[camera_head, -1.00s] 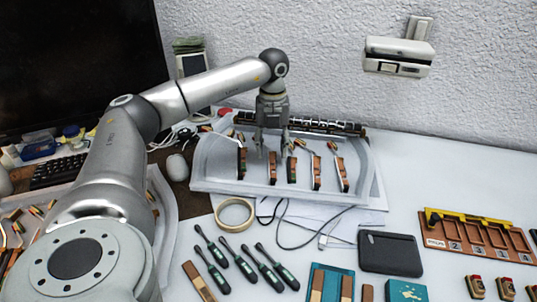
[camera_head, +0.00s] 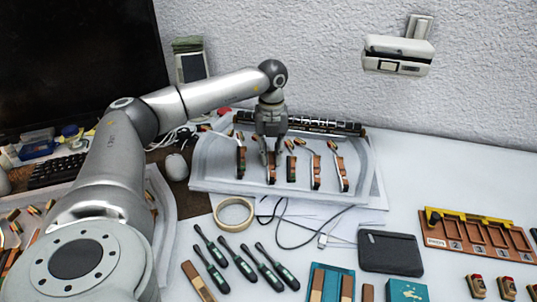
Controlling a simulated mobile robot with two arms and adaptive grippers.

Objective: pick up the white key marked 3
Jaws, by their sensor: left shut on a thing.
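A grey-white tray (camera_head: 215,183) at the back middle holds a row of upright brown and white key pieces. One of these is the far-left key piece (camera_head: 241,161). My left gripper (camera_head: 270,154) reaches down into the tray from above. It is shut on the second key piece from the left (camera_head: 271,175), which stands in the row. Markings on the pieces are too small to read, so I cannot tell which is the white key marked 3. My right gripper is not in view.
A rack with numbered slots (camera_head: 470,240) stands at the right. Several screwdrivers (camera_head: 240,262), a tape roll (camera_head: 234,213) and a black wallet-like case (camera_head: 390,252) lie in front of the tray. A piano rail (camera_head: 330,126) runs behind it.

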